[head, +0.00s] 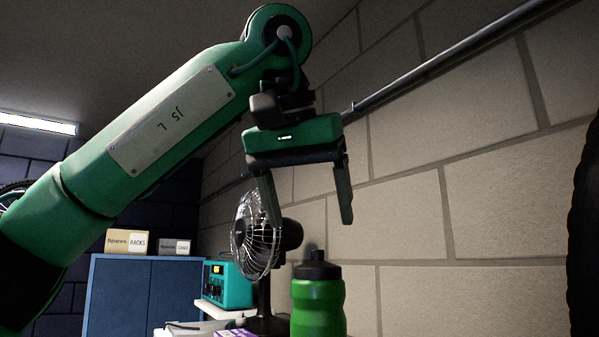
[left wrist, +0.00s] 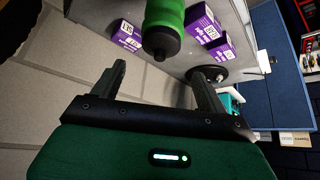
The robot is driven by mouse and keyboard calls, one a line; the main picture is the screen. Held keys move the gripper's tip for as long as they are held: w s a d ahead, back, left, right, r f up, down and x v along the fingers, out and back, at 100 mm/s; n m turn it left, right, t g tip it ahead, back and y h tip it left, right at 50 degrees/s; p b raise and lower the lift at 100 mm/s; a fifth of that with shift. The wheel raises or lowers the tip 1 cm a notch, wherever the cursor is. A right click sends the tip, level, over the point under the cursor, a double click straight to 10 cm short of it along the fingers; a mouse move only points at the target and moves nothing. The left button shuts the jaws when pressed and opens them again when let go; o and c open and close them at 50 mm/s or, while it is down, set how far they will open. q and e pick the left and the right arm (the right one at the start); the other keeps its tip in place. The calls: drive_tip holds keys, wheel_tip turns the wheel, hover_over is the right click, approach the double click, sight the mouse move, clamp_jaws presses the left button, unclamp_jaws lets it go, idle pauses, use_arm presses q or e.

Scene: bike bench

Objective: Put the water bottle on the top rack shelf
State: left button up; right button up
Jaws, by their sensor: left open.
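The green water bottle (head: 318,300) with a black cap stands upright at the bottom of the head view, near the wall. It also shows in the left wrist view (left wrist: 165,22), just beyond the fingertips. My left gripper (head: 310,222) is open and empty, above the bottle and a little to its left, apart from it. Its two fingers also show in the left wrist view (left wrist: 158,78). My right gripper is in neither view. I cannot make out the top rack shelf in these frames.
A desk fan (head: 258,240) stands left of the bottle, close to my left gripper. A teal device (head: 228,285) and a blue cabinet (head: 135,295) with boxes are farther left. Purple boxes (left wrist: 202,22) stand beside the bottle. The block wall (head: 450,215) bounds the right.

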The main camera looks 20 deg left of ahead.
use_arm(q)
drive_tip(key=shift+v, duration=2.45)
